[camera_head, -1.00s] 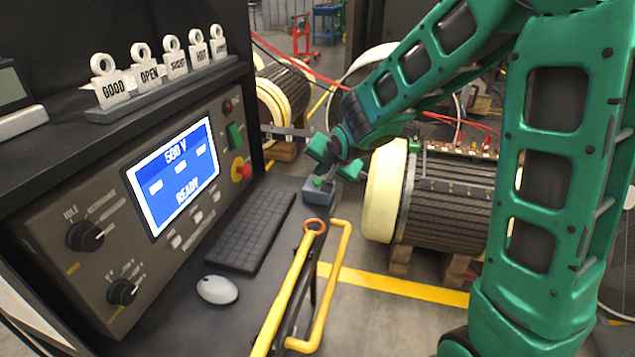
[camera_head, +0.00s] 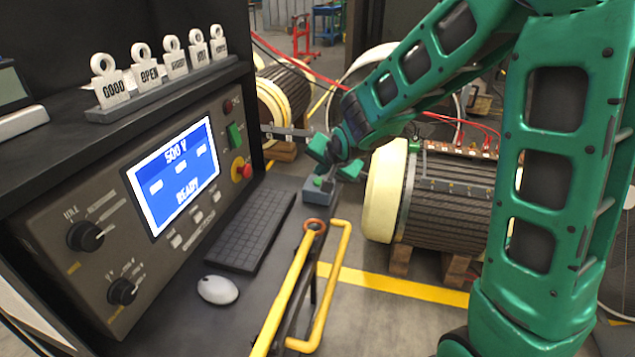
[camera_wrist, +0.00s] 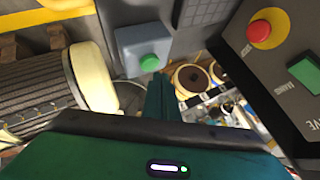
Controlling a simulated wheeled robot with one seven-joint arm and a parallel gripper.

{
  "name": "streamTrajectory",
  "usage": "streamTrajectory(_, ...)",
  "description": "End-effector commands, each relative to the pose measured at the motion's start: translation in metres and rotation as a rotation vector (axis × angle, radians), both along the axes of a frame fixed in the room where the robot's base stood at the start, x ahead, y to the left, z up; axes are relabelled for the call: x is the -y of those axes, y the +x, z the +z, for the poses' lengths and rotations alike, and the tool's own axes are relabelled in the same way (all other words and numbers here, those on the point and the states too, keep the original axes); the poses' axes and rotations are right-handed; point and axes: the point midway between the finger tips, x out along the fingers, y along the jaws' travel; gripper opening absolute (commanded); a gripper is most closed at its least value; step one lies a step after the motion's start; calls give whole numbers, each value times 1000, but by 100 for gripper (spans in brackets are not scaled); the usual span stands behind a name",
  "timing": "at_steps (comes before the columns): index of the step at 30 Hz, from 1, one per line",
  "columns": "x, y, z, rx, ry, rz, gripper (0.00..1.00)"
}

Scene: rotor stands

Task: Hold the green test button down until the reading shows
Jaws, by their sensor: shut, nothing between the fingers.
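The green test button (camera_wrist: 150,62) is a round green cap on a small grey-blue box (camera_wrist: 138,38) in the wrist view. In the head view the button (camera_head: 317,182) tops the box (camera_head: 318,194) at the far end of the bench. My gripper (camera_wrist: 160,84) is shut and empty, its fingertips beside the button in the wrist view; contact does not show. In the head view my gripper (camera_head: 335,168) is just above the box. The screen (camera_head: 175,178) reads "500 V" and "READY", with dashes in its small fields.
The tester panel has a red stop button (camera_head: 242,170) and a green rectangular switch (camera_head: 235,134). A keyboard (camera_head: 240,228) and mouse (camera_head: 217,290) lie on the bench. A large rotor (camera_head: 450,200) stands at right.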

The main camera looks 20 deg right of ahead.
Motion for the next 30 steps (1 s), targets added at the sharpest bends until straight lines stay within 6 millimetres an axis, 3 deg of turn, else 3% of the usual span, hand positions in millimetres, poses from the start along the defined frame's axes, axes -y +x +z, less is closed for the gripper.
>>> streamTrajectory(30, 0, -1, -10, -1, -1, -1, 0)
